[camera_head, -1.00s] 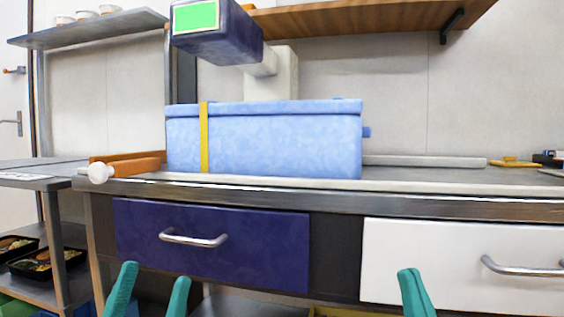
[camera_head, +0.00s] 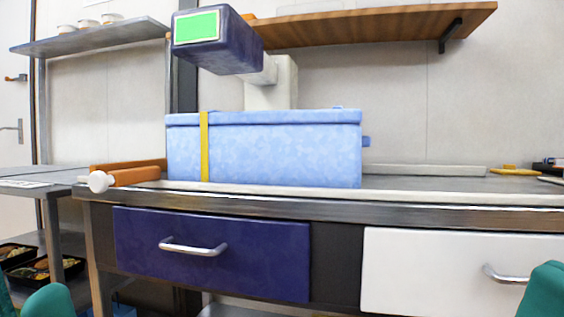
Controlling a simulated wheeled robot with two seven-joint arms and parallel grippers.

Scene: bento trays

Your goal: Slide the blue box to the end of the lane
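The blue box (camera_head: 270,150) is a light blue lidded container with a yellow strap around its left part. It sits on the counter (camera_head: 400,200), behind the low pale front rail (camera_head: 430,197) of the lane. An orange bar with a white round end (camera_head: 130,177) lies left of the box. My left gripper (camera_head: 24,302) shows as two teal fingers apart at the bottom left corner, partly cut off. My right gripper (camera_head: 545,292) shows as one teal piece at the bottom right, so its opening is hidden. Both appear well clear of the box.
A device with a green screen (camera_head: 197,27) stands behind the box. A wooden shelf (camera_head: 380,28) hangs above right. The lane right of the box looks clear as far as a yellow item (camera_head: 513,171). Drawers with handles (camera_head: 193,247) are below the counter.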

